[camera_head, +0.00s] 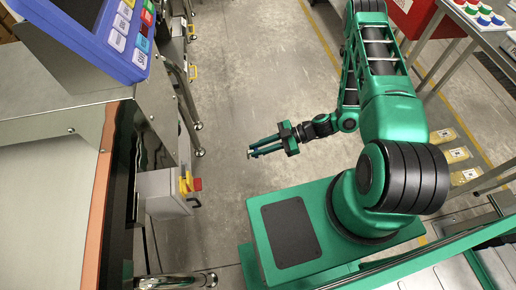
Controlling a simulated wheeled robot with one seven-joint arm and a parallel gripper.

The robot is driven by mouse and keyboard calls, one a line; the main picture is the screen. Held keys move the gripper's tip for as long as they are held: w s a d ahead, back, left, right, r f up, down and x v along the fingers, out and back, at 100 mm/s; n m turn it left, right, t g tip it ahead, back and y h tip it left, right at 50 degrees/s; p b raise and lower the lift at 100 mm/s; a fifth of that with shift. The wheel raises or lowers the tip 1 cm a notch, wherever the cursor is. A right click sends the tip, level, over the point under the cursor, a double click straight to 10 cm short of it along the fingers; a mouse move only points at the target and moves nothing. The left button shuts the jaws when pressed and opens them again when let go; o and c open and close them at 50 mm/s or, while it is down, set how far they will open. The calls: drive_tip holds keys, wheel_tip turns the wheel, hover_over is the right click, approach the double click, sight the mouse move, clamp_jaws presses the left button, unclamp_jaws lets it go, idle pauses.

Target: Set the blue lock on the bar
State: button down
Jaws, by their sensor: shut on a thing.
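My gripper (267,149) is in mid-picture, above the bare floor, with its fingers pointing left. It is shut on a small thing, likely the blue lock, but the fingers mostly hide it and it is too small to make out. A yellow upright piece (184,181) with a red part (197,184) beside it is on the grey box (160,192) at the machine's side, left of and below my gripper. A clear gap lies between them. I cannot tell which part is the bar.
The belt machine (45,210) with a blue key panel (118,30) fills the left. Steel rails and knobs (198,152) stick out from its side. A table with coloured round pieces (484,19) stands at top right. The floor between is free.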

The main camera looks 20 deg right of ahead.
drive_tip(key=shift+a, duration=0.15)
drive_tip(key=w+a, duration=0.2)
drive_tip(key=a, duration=2.3)
drive_tip(key=shift+a, duration=0.15)
idle(2.5)
drive_tip(key=shift+a+r, duration=0.15)
drive_tip(key=shift+f, duration=2.4)
